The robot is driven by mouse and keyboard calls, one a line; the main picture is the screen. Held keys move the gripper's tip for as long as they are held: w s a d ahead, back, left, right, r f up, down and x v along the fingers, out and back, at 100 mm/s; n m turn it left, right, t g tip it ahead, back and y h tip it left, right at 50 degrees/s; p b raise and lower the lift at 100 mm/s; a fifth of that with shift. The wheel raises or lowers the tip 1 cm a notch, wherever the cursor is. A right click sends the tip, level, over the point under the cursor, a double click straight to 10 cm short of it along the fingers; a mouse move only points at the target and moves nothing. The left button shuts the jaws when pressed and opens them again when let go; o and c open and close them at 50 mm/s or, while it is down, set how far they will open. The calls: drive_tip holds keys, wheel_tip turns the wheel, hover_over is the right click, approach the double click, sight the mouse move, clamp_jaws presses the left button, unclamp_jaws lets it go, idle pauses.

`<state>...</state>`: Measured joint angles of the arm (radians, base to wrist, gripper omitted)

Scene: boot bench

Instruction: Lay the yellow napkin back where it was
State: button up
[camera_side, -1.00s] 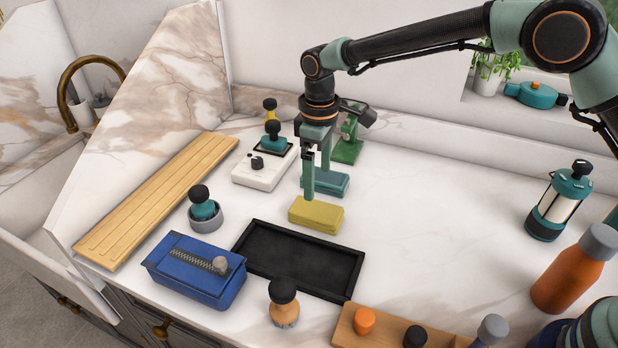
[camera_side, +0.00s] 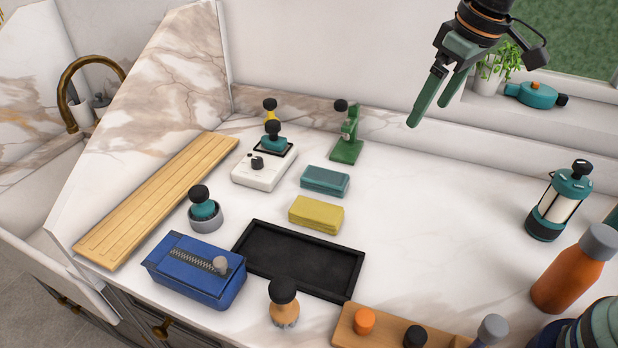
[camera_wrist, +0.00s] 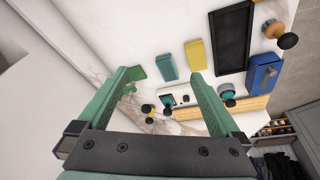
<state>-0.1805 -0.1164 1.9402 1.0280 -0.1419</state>
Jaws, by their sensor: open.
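The yellow napkin (camera_side: 316,214), a folded flat block, lies on the white marble counter. It is between the teal folded napkin (camera_side: 325,181) behind it and the black tray (camera_side: 300,260) in front, apart from both. In the wrist view the yellow napkin (camera_wrist: 196,55) lies between the teal napkin (camera_wrist: 167,66) and the black tray (camera_wrist: 232,38). My gripper (camera_side: 428,112) is open and empty, raised high above the counter to the right of the napkins. Its two green fingers also show in the wrist view (camera_wrist: 165,85), spread apart with nothing between them.
A blue zippered case (camera_side: 195,270), a wooden knobbed brush (camera_side: 284,303) and a wooden block with several pegs (camera_side: 390,328) stand along the front. A white device (camera_side: 264,166) and green stand (camera_side: 347,140) are behind. An orange bottle (camera_side: 573,270) and a lantern (camera_side: 558,203) stand right. The right middle counter is clear.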

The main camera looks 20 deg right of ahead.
drive_tip(key=s+d+f+m+t, duration=0.1)
drive_tip(key=s+d+m+t, duration=0.1)
drive_tip(key=s+d, duration=0.5)
drive_tip(key=s+m, duration=0.1)
drive_tip(key=s, duration=0.2)
drive_tip(key=shift+s+f+m+h, duration=0.15)
drive_tip(key=shift+f+m+h, duration=0.15)
